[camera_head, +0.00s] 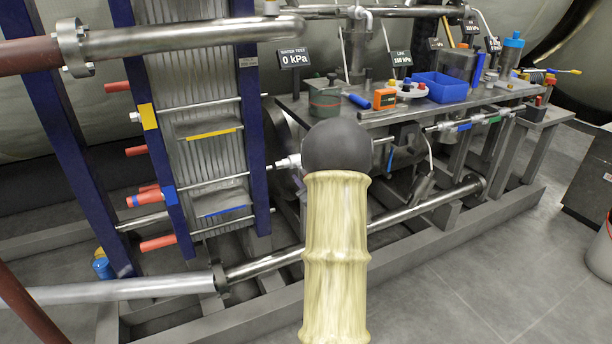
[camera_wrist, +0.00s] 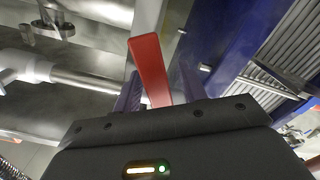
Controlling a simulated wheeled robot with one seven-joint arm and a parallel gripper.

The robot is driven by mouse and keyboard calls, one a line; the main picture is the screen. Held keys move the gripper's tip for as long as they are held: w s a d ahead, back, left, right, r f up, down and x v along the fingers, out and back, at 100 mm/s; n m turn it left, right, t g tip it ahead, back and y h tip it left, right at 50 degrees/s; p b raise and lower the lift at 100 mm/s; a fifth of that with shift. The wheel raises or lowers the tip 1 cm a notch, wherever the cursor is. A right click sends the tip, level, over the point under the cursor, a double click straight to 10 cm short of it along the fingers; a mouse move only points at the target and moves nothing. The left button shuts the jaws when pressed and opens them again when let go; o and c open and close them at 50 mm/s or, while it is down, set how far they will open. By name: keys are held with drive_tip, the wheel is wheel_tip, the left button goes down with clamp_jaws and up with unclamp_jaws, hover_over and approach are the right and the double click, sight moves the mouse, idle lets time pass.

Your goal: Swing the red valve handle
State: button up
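The red valve handle (camera_wrist: 149,68) shows in the wrist view as a flat bar, tilted slightly left at its far end. It lies between the two dark fingers of my gripper (camera_wrist: 159,92) and reaches beyond the fingertips. The fingers stand apart on either side of the handle; I see no clear grip on it. The near end of the handle is hidden behind my gripper's body. In the head view my sleeved arm covers the middle, and neither my gripper nor the red handle can be made out.
A plate stack with blue posts (camera_head: 251,130) stands left of my arm, with red-capped rods (camera_head: 158,243). A bench (camera_head: 400,112) behind holds a blue bin (camera_head: 440,87) and small tools. Pipes (camera_head: 420,208) cross low. Open floor (camera_head: 500,270) lies at right.

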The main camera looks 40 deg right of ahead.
drive_tip(key=p+v, duration=0.3)
drive_tip(key=v, duration=1.4)
drive_tip(key=shift+s, duration=0.2)
drive_tip(key=shift+a+r, duration=0.1)
